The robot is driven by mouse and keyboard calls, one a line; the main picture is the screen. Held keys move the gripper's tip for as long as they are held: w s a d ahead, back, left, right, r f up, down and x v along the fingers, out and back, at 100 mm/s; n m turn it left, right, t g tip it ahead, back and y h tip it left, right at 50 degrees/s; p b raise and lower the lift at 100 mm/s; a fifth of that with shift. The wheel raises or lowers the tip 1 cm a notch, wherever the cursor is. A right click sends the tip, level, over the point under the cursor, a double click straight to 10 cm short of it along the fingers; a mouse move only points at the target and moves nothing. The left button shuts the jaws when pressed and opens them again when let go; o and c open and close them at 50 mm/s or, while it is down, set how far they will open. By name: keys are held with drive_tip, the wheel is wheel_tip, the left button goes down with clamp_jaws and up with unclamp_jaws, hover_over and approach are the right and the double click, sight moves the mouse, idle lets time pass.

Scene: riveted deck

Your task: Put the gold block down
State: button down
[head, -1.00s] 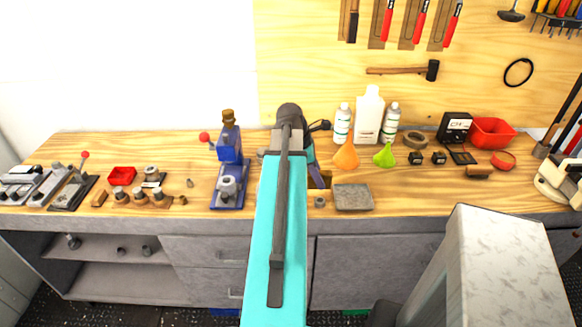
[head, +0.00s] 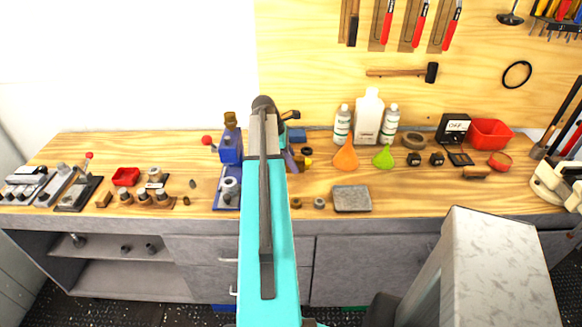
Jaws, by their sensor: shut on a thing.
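My turquoise arm reaches over the workbench and hides much of its own end. My gripper (head: 292,160) shows only in part, as a dark purplish shape just right of the arm, above the middle of the bench. A small gold-yellow patch beside it, probably the gold block (head: 308,161), shows at its right side. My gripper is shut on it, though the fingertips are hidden. I cannot tell whether the block touches the wooden bench top (head: 420,193).
A blue press (head: 231,150) stands close left of my arm. A grey plate (head: 352,198) and small round parts (head: 319,202) lie to the right, near the front edge. An orange funnel (head: 345,157) and bottles (head: 367,118) stand behind. Bench right of the plate is clear.

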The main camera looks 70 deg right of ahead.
drive_tip(key=shift+w+d, duration=0.35)
drive_tip(key=shift+w, duration=0.2)
drive_tip(key=shift+f, duration=0.1)
drive_tip(key=shift+f+p, duration=0.9)
drive_tip(key=shift+f, duration=0.85)
drive_tip(key=shift+f, duration=0.1)
drive_tip(key=c, duration=1.7)
unclamp_jaws()
drive_tip(key=shift+b+v, duration=1.8)
drive_tip(key=shift+v, duration=4.35)
